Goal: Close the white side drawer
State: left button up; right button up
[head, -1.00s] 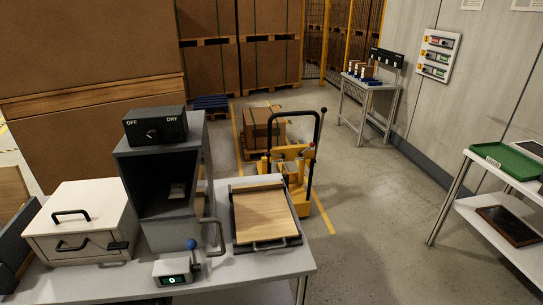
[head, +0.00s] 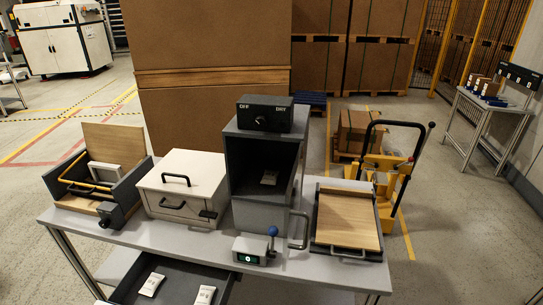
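A white box (head: 190,170) stands on the grey table, with a black handle on its lid and another black handle on its front. Its lid looks shut, and its front face looks flush; I cannot tell whether a drawer in it is slightly out. Below the table edge, a dark drawer (head: 178,272) is pulled out, with two white packets (head: 152,284) lying in it. Its front is cut off by the bottom of the picture. Neither of my grippers is in view.
Left of the white box is an open dark case (head: 120,205) with a raised wooden lid. Right of it stand a grey cabinet (head: 262,216) with an open front, a small display unit (head: 248,250) with a blue-knobbed lever, and a wooden-topped tray (head: 347,218). A yellow pallet truck (head: 385,170) stands behind.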

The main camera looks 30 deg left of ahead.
aim_at(182, 283)
jog(key=u, duration=2.6)
jog(key=i, duration=0.35)
jog(key=z, duration=0.65)
